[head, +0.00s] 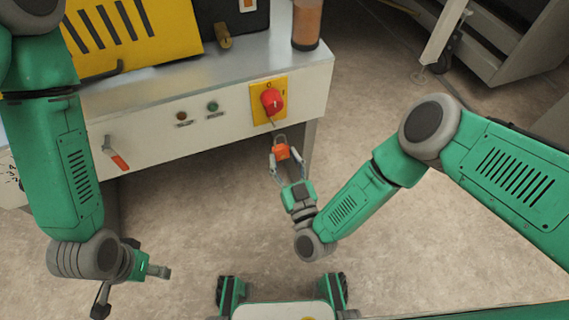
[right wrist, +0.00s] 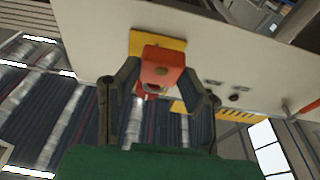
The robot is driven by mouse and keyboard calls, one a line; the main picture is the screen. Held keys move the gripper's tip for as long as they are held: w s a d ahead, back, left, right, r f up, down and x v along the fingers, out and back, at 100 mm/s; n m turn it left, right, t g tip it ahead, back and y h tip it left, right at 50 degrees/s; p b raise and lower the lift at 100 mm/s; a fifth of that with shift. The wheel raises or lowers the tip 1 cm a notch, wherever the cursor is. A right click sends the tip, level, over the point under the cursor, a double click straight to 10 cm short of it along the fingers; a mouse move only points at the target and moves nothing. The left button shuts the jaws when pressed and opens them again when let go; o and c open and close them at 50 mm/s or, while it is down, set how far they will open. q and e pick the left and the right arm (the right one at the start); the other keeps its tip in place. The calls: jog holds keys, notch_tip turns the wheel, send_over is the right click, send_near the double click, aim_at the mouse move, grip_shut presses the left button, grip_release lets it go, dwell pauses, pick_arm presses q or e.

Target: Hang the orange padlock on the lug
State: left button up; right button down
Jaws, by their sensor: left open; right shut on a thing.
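The orange padlock (head: 282,152) is between the fingertips of my right gripper (head: 281,158), with its grey shackle pointing up towards the machine. In the right wrist view the padlock (right wrist: 162,64) sits between the two dark fingers and covers part of the yellow plate (right wrist: 138,42). The red rotary switch (head: 271,100) is on the yellow plate (head: 284,88) on the machine's front, just above the padlock. A small lug seems to show below the red knob; whether the shackle touches it I cannot tell. My left gripper (head: 134,284) is open and empty at the lower left.
The white machine front (head: 226,125) carries two small buttons left of the switch. An orange-handled lever (head: 117,158) sticks out further left. An orange-brown cylinder (head: 307,22) stands on the machine top. The floor (head: 200,220) between my arms is clear.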

aim_at(278, 147)
jog(key=shift+w+d+f+b, duration=0.1)
jog(key=shift+w+d+b, duration=0.2)
jog(key=shift+w, duration=0.5)
jog(key=shift+w+a+f+b, duration=0.1)
jog(key=shift+w+a+b, duration=0.7)
jog(key=shift+w+a, duration=0.15)
jog(key=shift+w, duration=0.25)
pick_arm(q)
jog(key=shift+d+f+b, duration=0.15)
jog(key=shift+f+b, duration=1)
jog(key=shift+f, duration=1.1)
pick_arm(e)
jog(key=shift+w+a+f, duration=0.15)
jog(key=shift+w+f, duration=0.15)
jog(key=shift+w, duration=0.25)
jog(key=shift+w+a+f, duration=0.1)
jog(key=shift+w+f, duration=0.2)
jog(key=shift+w, duration=0.2)
pick_arm(q)
jog(key=shift+d, duration=0.2)
pick_arm(e)
jog(key=shift+d, duration=0.15)
